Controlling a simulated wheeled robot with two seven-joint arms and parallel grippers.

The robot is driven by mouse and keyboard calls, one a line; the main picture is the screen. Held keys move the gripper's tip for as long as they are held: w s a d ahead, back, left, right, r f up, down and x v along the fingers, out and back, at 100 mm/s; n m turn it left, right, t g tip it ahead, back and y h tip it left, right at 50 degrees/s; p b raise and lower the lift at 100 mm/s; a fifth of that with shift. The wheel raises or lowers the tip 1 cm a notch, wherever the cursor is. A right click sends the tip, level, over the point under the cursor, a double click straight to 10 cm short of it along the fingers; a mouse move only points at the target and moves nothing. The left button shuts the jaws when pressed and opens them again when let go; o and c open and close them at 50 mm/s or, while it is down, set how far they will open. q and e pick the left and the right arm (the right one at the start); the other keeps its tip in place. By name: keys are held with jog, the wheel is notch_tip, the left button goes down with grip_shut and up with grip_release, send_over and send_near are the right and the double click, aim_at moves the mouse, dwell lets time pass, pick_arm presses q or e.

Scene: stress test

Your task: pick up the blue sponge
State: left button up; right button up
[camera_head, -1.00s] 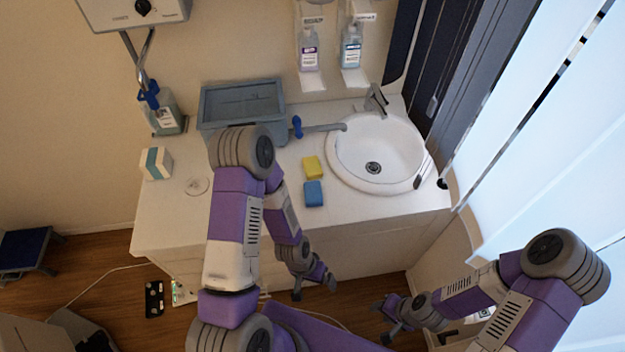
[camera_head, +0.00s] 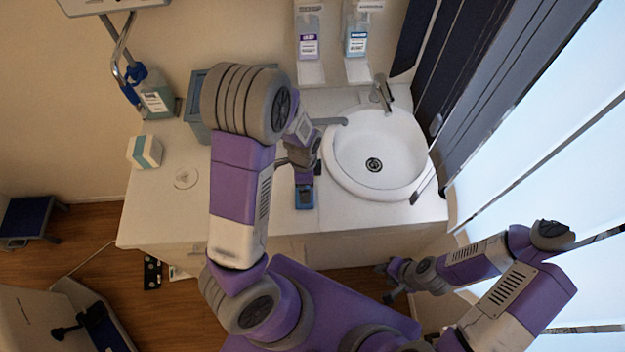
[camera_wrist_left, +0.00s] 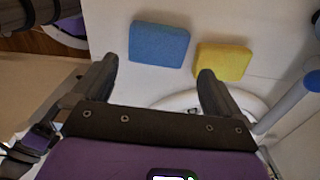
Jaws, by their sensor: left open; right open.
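The blue sponge (camera_head: 305,200) lies on the white counter left of the sink, partly covered by my left gripper (camera_head: 305,183) in the head view. In the left wrist view, the blue sponge (camera_wrist_left: 158,44) lies ahead of my open left gripper (camera_wrist_left: 153,72), in line with the gap between its fingers. I cannot tell the height between them. A yellow sponge (camera_wrist_left: 222,61) lies beside it, near the right finger, and is hidden in the head view. My right gripper (camera_head: 388,282) is open and empty, low in front of the counter.
The white sink (camera_head: 400,150) with its tap (camera_head: 381,92) is right of the blue sponge. A grey-blue container (camera_head: 197,105) stands at the back, mostly behind my left arm. A white and teal box (camera_head: 145,151) is at the left. The counter's front left (camera_head: 160,215) is clear.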

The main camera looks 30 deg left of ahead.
pick_arm(q)
jog(key=f, duration=0.7)
jog(key=shift+s+f+b, duration=0.1)
jog(key=shift+s+b, duration=0.15)
jog(key=shift+b, duration=0.1)
jog(key=c, duration=0.6)
jog(key=shift+r+p, duration=0.7)
jog(key=shift+r, duration=4.4)
jog(key=shift+c, duration=0.3)
